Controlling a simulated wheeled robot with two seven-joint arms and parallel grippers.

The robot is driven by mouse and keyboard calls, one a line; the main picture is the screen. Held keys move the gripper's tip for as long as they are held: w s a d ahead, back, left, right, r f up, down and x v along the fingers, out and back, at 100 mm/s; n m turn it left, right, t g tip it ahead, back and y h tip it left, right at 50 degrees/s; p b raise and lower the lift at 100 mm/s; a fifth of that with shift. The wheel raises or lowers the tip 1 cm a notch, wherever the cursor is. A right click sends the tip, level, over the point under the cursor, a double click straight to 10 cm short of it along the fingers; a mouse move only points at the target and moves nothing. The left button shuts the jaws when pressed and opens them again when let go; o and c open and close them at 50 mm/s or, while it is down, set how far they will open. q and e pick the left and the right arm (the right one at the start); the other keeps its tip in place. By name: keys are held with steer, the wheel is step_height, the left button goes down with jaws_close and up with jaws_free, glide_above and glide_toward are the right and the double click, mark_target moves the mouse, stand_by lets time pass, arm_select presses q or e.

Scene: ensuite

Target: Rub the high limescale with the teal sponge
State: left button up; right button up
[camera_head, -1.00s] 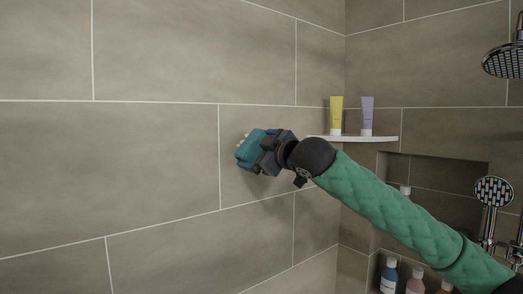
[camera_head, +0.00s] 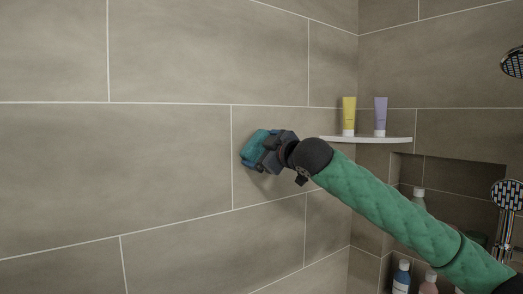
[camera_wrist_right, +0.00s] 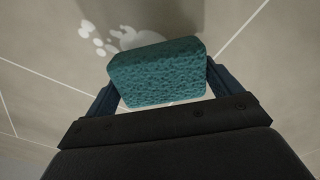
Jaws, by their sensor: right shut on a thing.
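My right gripper (camera_head: 262,153) is shut on the teal sponge (camera_head: 254,147), up at the tiled wall left of the corner shelf. The right wrist view shows the teal sponge (camera_wrist_right: 157,73) between the two fingers of the gripper (camera_wrist_right: 160,90). Whitish limescale spots (camera_wrist_right: 118,38) show on the wall just beyond the sponge's upper edge; the sponge hides part of them. In the head view no limescale is visible now. I cannot tell whether the sponge touches the wall. My left gripper is not in view.
A white corner shelf (camera_head: 372,139) holds a yellow tube (camera_head: 348,115) and a purple tube (camera_head: 380,115). A wall niche (camera_head: 455,178) with bottles lies lower right. A hand shower (camera_head: 507,194) and a shower head (camera_head: 513,63) are at the right. The left wall is bare.

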steer(key=shift+w+a, duration=0.1)
steer(key=shift+w, duration=0.05)
steer(key=shift+w+a, duration=0.45)
steer(key=shift+w, duration=0.15)
stand_by(0.7)
steer(key=shift+w+d, duration=0.55)
steer(key=shift+d, duration=0.3)
steer(key=shift+w+d, duration=0.5)
steer(key=shift+d, duration=0.3)
steer(key=w+d, duration=0.4)
steer(key=d, duration=0.2)
steer(key=shift+w, duration=0.3)
steer(key=shift+a, duration=0.1)
steer(key=shift+s+a+b, duration=0.35)
steer(key=shift+s+a, duration=0.75)
steer(key=shift+a, duration=0.4)
steer(key=shift+s+a+b, duration=0.35)
steer(key=shift+s+a, duration=0.8)
steer(key=shift+a, duration=0.4)
steer(key=shift+s+a+b, duration=0.35)
steer(key=shift+s+a, duration=0.75)
steer(key=shift+a, duration=0.4)
steer(key=shift+b+v, duration=0.35)
steer(key=shift+v, duration=2.7)
